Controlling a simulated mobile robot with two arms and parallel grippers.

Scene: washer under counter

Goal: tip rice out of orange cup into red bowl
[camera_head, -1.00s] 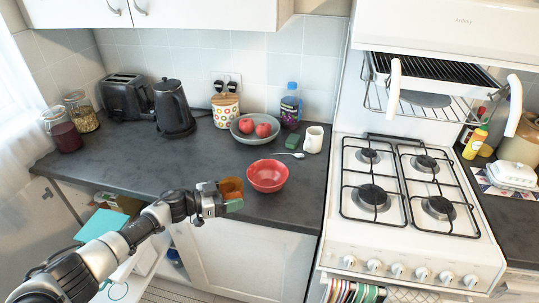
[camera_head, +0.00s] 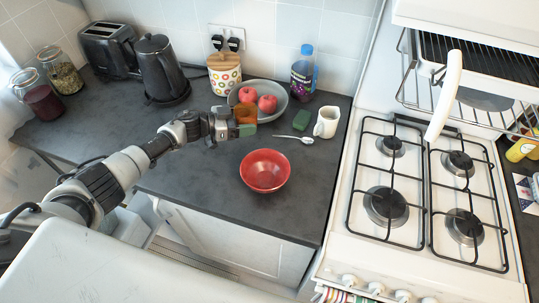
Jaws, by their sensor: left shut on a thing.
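The orange cup (camera_head: 246,114) is in the jaws of my left gripper (camera_head: 238,122), which is shut on it. The gripper holds the cup above the counter, up and to the left of the red bowl in the picture. The cup looks roughly upright. Whether rice is in it I cannot tell. The red bowl (camera_head: 265,171) sits upright on the dark counter near its front edge, and its visible inside looks empty. My right gripper is not in view.
Behind the cup is a grey bowl of red apples (camera_head: 267,103). The kettle (camera_head: 160,70) is left; the stove (camera_head: 420,190) is right.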

